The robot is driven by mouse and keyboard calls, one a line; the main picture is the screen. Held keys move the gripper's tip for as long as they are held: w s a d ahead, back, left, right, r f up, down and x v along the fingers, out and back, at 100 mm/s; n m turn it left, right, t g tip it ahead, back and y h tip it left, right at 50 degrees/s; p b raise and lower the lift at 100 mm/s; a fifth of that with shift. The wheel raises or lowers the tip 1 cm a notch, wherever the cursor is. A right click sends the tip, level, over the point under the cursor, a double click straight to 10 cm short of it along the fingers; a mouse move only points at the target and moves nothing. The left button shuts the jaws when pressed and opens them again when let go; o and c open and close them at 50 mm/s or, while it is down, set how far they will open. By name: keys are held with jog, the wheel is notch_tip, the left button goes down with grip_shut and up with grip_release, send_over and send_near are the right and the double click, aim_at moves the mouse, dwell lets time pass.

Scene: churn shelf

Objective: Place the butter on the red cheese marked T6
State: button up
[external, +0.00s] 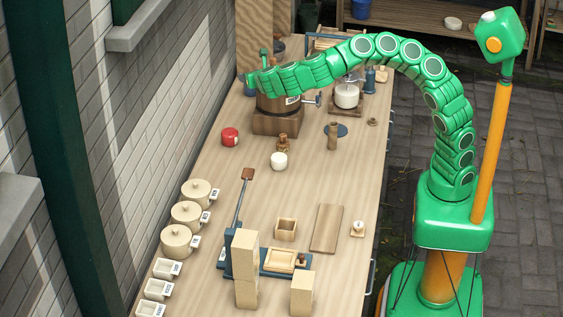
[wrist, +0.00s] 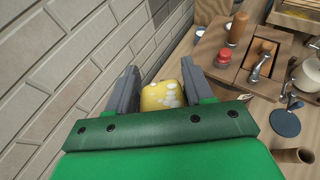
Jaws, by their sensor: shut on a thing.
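My gripper (wrist: 160,84) is shut on the butter (wrist: 162,96), a yellow block with white markings, held between its two grey fingers in the wrist view. In the external view my gripper (external: 250,84) is at the far left end of the green arm, raised beside the wooden churn at the back left. The butter cannot be made out there. A red cheese (external: 230,137) sits on the table below and left of the gripper, apart from it. Its mark is too small to read. Whether it shows in the wrist view I cannot tell.
The wooden churn (external: 275,118) stands right of the red cheese. A white round piece (external: 279,161) lies in front. Several lidded pots (external: 176,241) line the left edge. A brick wall (wrist: 70,60) is close left of my gripper. The table's middle has free room.

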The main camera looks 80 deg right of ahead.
jog(key=s+d+m+g+h, duration=0.2)
jog(key=s+d+m+g, duration=0.1)
jog(key=d, duration=0.1)
send_over(229, 129)
jog(key=shift+d+f, duration=0.1)
jog(key=shift+f, duration=12.3)
jog(key=o, duration=1)
jog(key=shift+f, duration=0.1)
jog(key=shift+o, duration=0.2)
